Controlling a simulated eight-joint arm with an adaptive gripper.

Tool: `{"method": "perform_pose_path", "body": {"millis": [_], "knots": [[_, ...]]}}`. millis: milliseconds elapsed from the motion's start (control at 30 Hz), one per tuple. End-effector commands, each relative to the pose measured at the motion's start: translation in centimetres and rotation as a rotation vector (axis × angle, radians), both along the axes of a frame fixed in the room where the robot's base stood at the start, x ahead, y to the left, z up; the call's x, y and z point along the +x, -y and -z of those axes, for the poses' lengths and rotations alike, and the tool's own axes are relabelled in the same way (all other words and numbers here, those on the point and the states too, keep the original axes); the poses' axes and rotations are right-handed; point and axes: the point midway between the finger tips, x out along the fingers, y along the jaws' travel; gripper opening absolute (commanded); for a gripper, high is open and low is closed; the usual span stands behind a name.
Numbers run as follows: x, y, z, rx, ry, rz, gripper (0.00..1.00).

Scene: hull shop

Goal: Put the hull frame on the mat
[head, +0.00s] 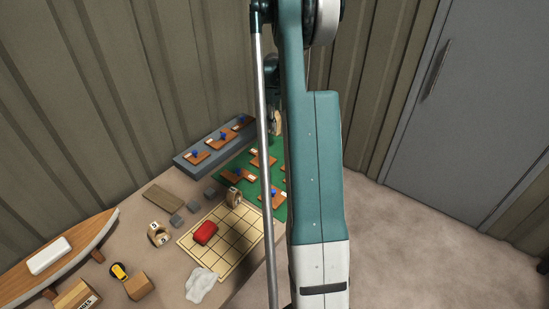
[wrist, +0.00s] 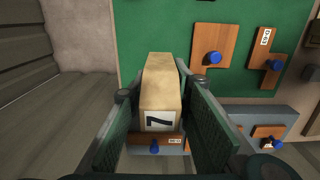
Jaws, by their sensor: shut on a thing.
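My gripper (wrist: 160,105) is shut on a tan wooden hull frame (wrist: 160,85) with a white label reading 7, held between its two dark pads. In the head view the held frame (head: 276,122) shows as a small tan piece beside my arm, above the back of the table; my gripper is mostly hidden there. The green mat (wrist: 150,20) fills the upper middle of the wrist view and lies partly behind my arm in the head view (head: 245,160). A pale yellow gridded sheet (head: 235,245) lies in front of it.
Brown boards with blue knobs (wrist: 212,58) lie on the green mat and on a grey ledge (head: 185,158). A red object (head: 205,232) lies on the gridded sheet. A boat hull (head: 75,255) is at left.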

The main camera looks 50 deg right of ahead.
Motion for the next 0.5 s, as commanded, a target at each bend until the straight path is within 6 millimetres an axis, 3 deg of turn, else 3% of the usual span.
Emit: {"method": "perform_pose_path", "body": {"millis": [333, 500], "knots": [[0.0, 0.0, 4.4, 0.000, 0.000, 0.000, 0.08], [0.0, 0.0, 5.7, 0.000, 0.000, 0.000, 0.08]]}}
